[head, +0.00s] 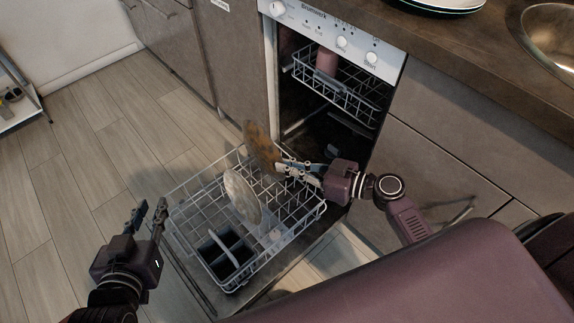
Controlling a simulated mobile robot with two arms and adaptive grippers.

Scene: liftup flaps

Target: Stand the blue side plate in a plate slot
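A plate with brown-orange stains (259,148) is seen nearly edge-on at the far side of the pulled-out lower dish rack (190,238). It is tilted, and I see no clear blue on it. My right gripper (284,168) reaches in from the right and appears shut on the plate's near right edge. Whether the plate's lower edge sits in a slot cannot be told. A pale grey plate (241,197) stands tilted among the rack's wires. My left gripper (150,213) is open and empty, left of the rack.
A dark cutlery basket (228,252) fills the rack's near corner. The upper rack (345,92) holds a pinkish cup (326,62) inside the dishwasher. Plates with a dark rim (440,5) lie on the counter (475,55). The floor at left is clear.

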